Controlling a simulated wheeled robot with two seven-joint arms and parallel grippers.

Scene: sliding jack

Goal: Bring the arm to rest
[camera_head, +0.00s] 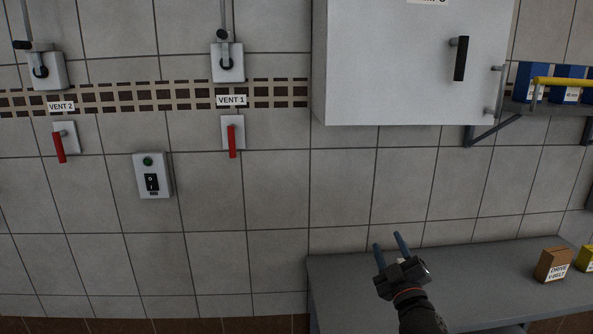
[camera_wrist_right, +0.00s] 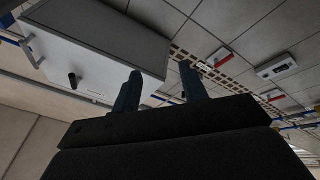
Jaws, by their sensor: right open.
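My right gripper (camera_head: 390,244) is above the left part of the grey bench, below the wall cabinet. Its two blue fingers are apart and nothing is between them. In the right wrist view the same open fingers (camera_wrist_right: 160,92) point up toward the tiled wall and the cabinet. My left gripper is not in view.
A white cabinet (camera_head: 400,65) with a black handle hangs above. Vent 1's red lever (camera_head: 232,141), vent 2's red lever (camera_head: 59,147) and a switch box (camera_head: 153,176) are on the wall. A brown box (camera_head: 552,265) stands on the bench (camera_head: 480,285), whose middle is clear.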

